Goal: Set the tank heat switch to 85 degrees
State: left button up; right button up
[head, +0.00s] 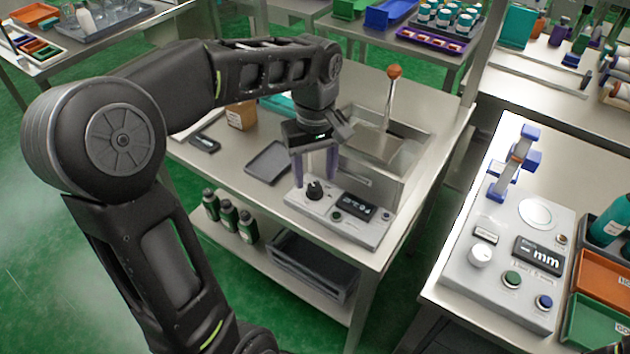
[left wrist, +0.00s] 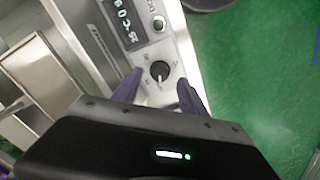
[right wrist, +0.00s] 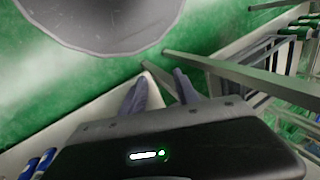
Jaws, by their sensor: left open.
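The tank heat switch is a black rotary knob (head: 315,190) on the left of a grey control panel (head: 345,228) at the table's front edge. My open left gripper (head: 317,180) points down over it, one finger on each side. In the left wrist view the knob (left wrist: 160,70) shows between and just beyond the spread fingertips (left wrist: 158,90); I cannot tell whether they touch it. The dark display (left wrist: 124,22) appears to read 25 °C. The dial marks are too small to read. My right gripper (right wrist: 160,85) is open and empty, seen only in the right wrist view.
A tank with a lid and an orange-knobbed lever (head: 394,72) stands behind the panel. A dark tray (head: 268,162) lies left of it. Green bottles (head: 228,217) stand on the shelf below. Another panel (head: 520,255) occupies the right table.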

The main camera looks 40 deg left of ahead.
aim_at(315, 187)
pick_arm(q)
jog(key=shift+f, duration=1.6)
jog(key=shift+c, duration=0.3)
grip_shut()
